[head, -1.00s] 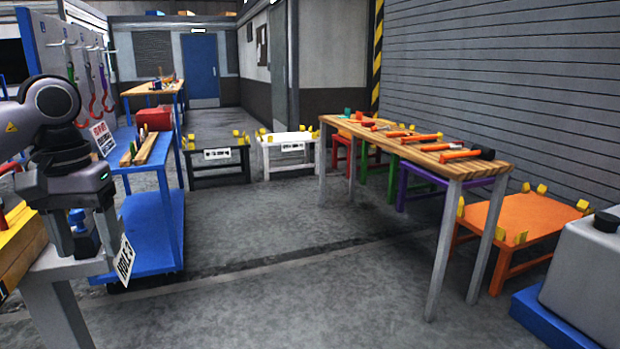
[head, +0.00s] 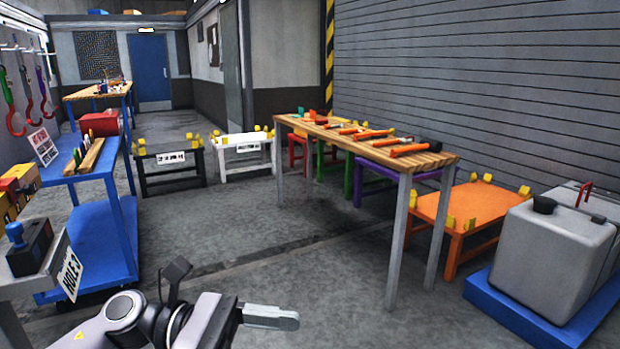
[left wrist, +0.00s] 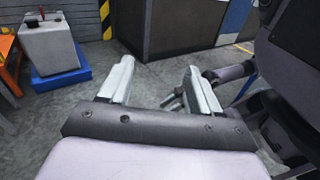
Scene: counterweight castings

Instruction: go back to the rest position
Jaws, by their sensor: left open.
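My left gripper (head: 272,314) is low at the bottom of the head view, pointing right over the bare floor. In the left wrist view its two fingers (left wrist: 158,85) are apart with nothing between them. Part of my own body shows at the right of that view. My right gripper is not in view in the head picture.
A blue cart (head: 85,173) stands at the left, beside a bench end with a "HOLE 3" sign (head: 69,270). A wooden table (head: 440,158) with hammers and an orange low stand (head: 475,212) are at the right. A grey container (head: 550,262) sits on a blue base. Mid-floor is clear.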

